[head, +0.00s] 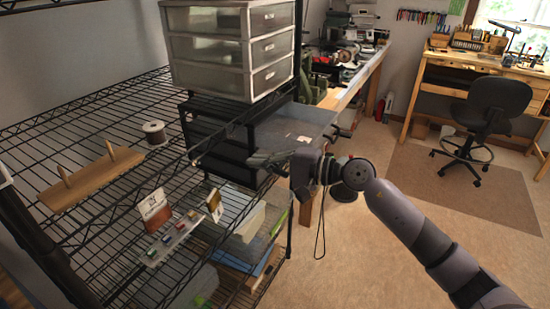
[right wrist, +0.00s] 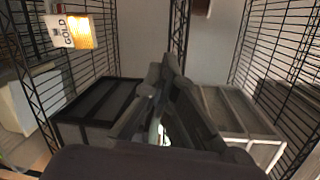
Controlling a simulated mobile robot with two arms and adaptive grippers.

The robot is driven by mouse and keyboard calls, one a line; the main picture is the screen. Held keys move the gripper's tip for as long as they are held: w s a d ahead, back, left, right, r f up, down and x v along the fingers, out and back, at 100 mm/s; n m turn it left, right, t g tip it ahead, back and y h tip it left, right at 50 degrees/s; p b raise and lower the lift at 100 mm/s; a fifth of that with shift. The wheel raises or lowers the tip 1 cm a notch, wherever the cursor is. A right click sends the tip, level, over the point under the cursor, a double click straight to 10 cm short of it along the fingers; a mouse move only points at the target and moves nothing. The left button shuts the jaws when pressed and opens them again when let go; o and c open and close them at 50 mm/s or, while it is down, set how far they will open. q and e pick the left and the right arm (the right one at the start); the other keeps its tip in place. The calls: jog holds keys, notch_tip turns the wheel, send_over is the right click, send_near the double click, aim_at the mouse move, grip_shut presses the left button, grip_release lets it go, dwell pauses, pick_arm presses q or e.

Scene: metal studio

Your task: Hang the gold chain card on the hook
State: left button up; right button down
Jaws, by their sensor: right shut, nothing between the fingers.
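The gold chain card (right wrist: 74,32), white with "GOLD" lettering and a glowing yellow part, is at the upper left of the right wrist view. In the head view a small tan-and-white card (head: 214,205) near the wire rack's right edge looks like it. My right gripper (head: 258,161) is shut and empty, right of and above that card, apart from it. Its dark fingers come together in the wrist view (right wrist: 168,70). A wooden board with two pegs (head: 90,180) lies on the rack at left; I cannot tell whether a peg is the hook. My left gripper is out of view.
A white-and-brown card (head: 154,210) and a clear strip with small coloured items (head: 172,238) are on the wire rack (head: 60,130). A spool (head: 154,133) stands behind. Open floor lies right.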

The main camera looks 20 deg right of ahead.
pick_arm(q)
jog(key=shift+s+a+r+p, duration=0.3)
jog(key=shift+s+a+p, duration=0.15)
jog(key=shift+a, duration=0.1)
pick_arm(e)
jog(key=w+a+f+m+t+h, duration=0.1)
jog(key=w+t, duration=0.1)
jog(key=w, duration=0.7)
jog(key=shift+w+a+f+m, duration=0.25)
jog(key=shift+a+f+m, duration=0.05)
jog(key=shift+a+f, duration=0.1)
dwell(0.5)
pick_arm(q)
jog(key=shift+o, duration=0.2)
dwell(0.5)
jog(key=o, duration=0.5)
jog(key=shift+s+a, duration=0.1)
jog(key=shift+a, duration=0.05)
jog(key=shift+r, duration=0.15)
